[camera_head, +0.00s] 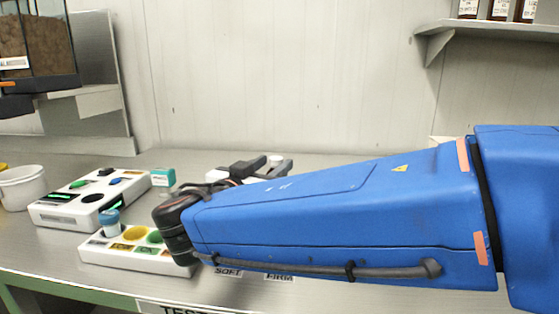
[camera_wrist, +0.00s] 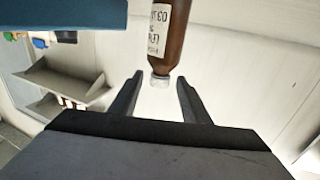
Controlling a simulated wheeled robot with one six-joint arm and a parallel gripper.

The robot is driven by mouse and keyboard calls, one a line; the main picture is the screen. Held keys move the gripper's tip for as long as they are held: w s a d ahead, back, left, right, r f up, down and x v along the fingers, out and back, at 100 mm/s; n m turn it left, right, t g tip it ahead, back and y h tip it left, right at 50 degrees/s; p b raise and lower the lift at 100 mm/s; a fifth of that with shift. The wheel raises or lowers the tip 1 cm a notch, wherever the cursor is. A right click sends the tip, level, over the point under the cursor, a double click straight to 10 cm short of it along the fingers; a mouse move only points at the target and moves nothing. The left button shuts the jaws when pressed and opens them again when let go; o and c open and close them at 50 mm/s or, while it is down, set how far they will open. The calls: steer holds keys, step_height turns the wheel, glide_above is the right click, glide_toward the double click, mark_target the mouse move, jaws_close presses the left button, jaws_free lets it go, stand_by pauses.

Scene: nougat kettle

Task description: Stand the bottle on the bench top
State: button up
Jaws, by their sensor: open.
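A brown bottle (camera_wrist: 176,45) with a white, dark-lettered label and a pale cap shows at the top of the wrist view, its cap end pointing toward my gripper. My gripper (camera_wrist: 160,78) is open. The cap appears in the gap between the fingertips, and I cannot tell whether anything touches it. The bottle's far end is cut off by the picture edge. In the head view my gripper (camera_head: 262,166) is partly hidden behind my blue arm, above the grey bench top (camera_head: 345,288). I cannot make out this bottle there.
A white button box (camera_head: 55,213), a second white panel (camera_head: 135,262) with a blue-capped jar (camera_head: 109,223), a teal box (camera_head: 163,177) and a white tub (camera_head: 22,188) stand at the left. Brown bottles (camera_head: 499,9) stand on a wall shelf (camera_head: 490,28). The front right bench is clear.

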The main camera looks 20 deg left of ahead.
steer(key=s, duration=0.5)
steer(key=shift+s+a, duration=0.2)
steer(key=shift+s, duration=0.15)
steer(key=shift+d, duration=0.1)
